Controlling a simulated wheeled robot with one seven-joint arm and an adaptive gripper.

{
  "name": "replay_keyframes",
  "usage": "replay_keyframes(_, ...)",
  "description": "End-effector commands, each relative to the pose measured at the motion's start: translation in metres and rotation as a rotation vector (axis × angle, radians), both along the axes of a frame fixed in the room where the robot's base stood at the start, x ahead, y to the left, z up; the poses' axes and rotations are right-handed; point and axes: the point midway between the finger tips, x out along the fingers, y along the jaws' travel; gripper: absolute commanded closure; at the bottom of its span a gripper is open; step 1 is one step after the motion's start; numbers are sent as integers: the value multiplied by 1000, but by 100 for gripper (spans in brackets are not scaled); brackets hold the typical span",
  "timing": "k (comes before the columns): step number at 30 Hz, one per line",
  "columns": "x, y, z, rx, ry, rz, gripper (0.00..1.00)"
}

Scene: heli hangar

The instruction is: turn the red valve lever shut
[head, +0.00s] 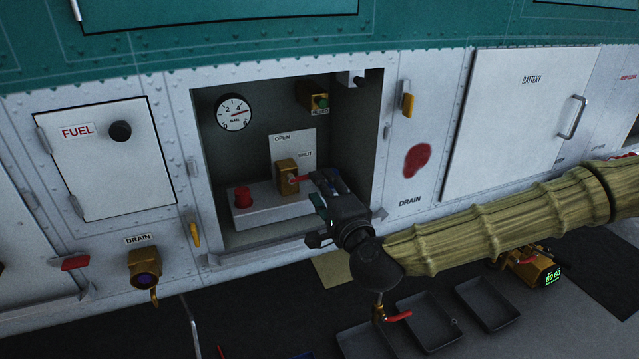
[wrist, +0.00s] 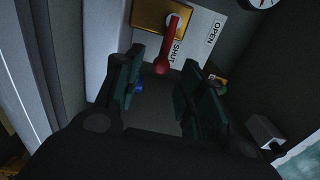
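The red valve lever (head: 299,179) sits on a brass valve body (head: 286,170) inside the open wall recess. It points right in the head view, just below the SHUT marking of a white label plate (head: 281,147); OPEN is marked higher up. In the wrist view the lever (wrist: 166,45) hangs from its brass mount (wrist: 150,14), its rounded end near the gap between my fingertips. My gripper (head: 323,184) is open at the lever's end; in the wrist view both dark green fingers (wrist: 161,66) stand apart, with space on each side of the lever.
The recess also holds a pressure gauge (head: 234,112), a brass BLEED fitting (head: 313,96) and a red knob (head: 243,197) on a grey block. The recess's right wall (head: 371,140) is close to my gripper. Grey trays (head: 428,320) lie on the floor below.

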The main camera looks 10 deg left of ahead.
Motion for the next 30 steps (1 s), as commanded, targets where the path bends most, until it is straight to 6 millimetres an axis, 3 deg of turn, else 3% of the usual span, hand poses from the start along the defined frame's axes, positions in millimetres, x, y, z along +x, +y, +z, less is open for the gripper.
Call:
replay_keyframes(9, -48, -33, 0, 1, -1, 0, 60)
replay_keyframes(15, -68, -47, 0, -1, 1, -2, 60)
replay_keyframes(30, -76, -52, 0, 0, 0, -1, 60)
